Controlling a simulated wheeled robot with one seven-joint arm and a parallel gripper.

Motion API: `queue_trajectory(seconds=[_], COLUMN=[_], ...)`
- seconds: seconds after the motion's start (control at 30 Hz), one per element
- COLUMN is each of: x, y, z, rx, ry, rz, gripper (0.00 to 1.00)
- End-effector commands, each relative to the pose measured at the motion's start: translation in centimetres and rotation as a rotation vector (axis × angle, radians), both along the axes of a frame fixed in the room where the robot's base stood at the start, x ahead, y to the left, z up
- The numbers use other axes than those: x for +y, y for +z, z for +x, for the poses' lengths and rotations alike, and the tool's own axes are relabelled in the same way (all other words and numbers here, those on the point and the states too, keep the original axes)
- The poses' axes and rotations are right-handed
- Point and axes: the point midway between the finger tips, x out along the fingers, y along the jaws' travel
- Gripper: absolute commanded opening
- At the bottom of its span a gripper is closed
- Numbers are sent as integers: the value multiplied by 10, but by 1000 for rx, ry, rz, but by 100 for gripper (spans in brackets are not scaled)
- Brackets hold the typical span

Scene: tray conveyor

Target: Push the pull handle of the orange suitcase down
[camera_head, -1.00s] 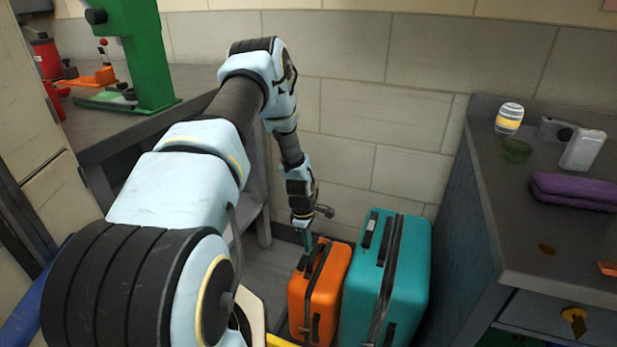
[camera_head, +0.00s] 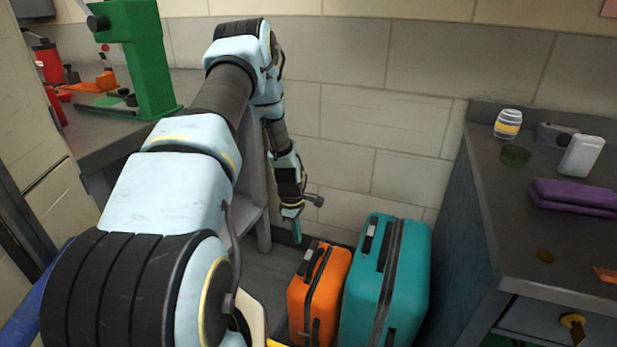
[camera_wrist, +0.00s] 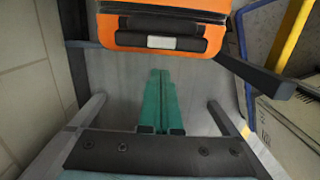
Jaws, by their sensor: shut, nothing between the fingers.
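The orange suitcase (camera_head: 331,287) stands upright on the floor, left of the larger teal suitcase. A black handle piece (camera_head: 309,263) lies along its top, with no raised rods visible. In the wrist view the orange suitcase (camera_wrist: 165,14) is at the top edge, and a black bar with a pale label (camera_wrist: 160,43) runs along it. My gripper (camera_head: 297,239) hangs above and slightly behind the orange suitcase, apart from it. Its green fingers are shut together and empty, and they also show in the wrist view (camera_wrist: 160,74), pointing toward the suitcase with floor around them.
The teal suitcase (camera_head: 410,265) stands close at the right. A dark counter (camera_head: 480,165) with small items is farther right. A grey workbench (camera_head: 95,140) with a green machine (camera_head: 143,60) is at the left. A block wall (camera_head: 345,130) closes off the back.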

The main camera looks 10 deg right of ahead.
Motion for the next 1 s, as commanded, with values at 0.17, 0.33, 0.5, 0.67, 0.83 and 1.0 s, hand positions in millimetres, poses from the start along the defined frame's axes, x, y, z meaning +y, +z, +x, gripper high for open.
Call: queue_trajectory(seconds=[0.17,0.33,0.5,0.67,0.83,1.0], x=[3,5,6,6,7,16], y=[38,61,70,71,71,100], z=[3,4,3,3,3,-1], rx=[-3,-2,0,1,-1,-26], ry=[0,-1,-1,-1,-3,-84], rz=[-1,0,0,0,1,4], gripper=[0,0,0,0,0,0])
